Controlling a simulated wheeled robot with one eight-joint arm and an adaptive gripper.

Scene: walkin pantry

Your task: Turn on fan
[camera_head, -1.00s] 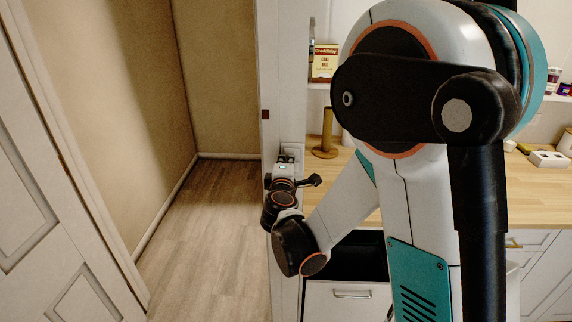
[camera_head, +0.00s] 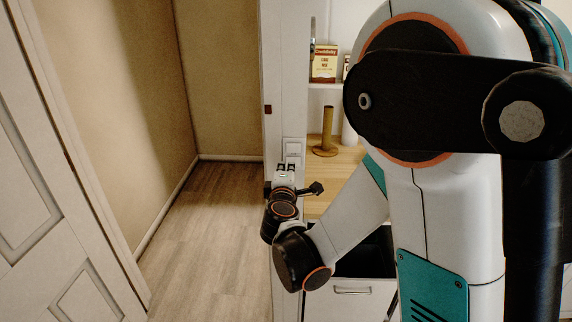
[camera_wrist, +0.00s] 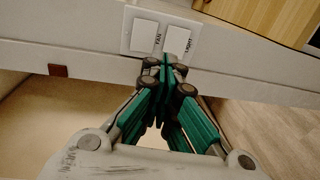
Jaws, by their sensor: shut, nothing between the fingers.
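A white switch plate (camera_head: 294,148) is on the narrow white wall end at mid-picture in the head view. In the wrist view the plate (camera_wrist: 160,53) carries two white rockers: the left one is the fan switch (camera_wrist: 144,35), marked FAN, and the right one is the light switch (camera_wrist: 177,41), marked LIGHT. My gripper (camera_head: 287,168) is shut and empty just below the plate in the head view. In the wrist view its fingertips (camera_wrist: 169,68) overlap the plate's lower edge, below and between the rockers. I cannot tell whether they touch it. No fan is in view.
A wooden counter (camera_head: 345,160) with a paper-towel stand (camera_head: 326,132) lies right of the wall end. A drawer (camera_head: 350,298) is below it. A white panelled door (camera_head: 40,190) stands at the left. The floor (camera_head: 205,235) between is clear.

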